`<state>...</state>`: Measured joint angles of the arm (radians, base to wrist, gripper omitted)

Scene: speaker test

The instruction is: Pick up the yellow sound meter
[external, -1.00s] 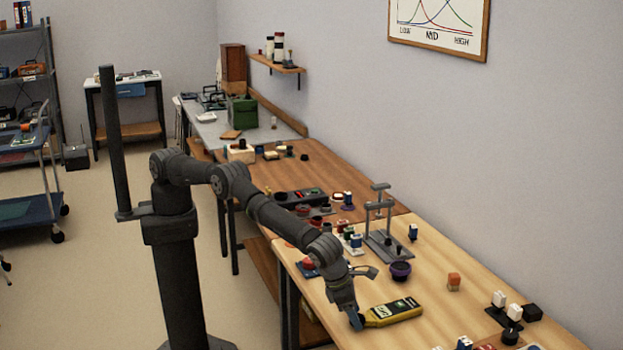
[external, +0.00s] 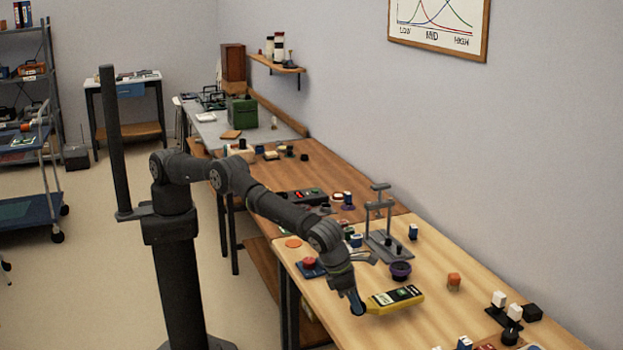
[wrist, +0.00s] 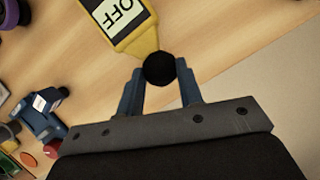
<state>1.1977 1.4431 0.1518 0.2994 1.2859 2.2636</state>
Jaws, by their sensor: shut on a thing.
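The yellow sound meter (external: 394,299) has a dark face with a pale display and a black ball tip. In the external view it is held just above the light wooden bench, roughly level, pointing right from my gripper (external: 357,302). In the wrist view the meter (wrist: 122,22) shows the word OFF on its display. My gripper (wrist: 160,82) is shut on the narrow end of the meter, with its blue fingers on either side of the black ball.
White and black blocks (external: 515,312) are near the right end.

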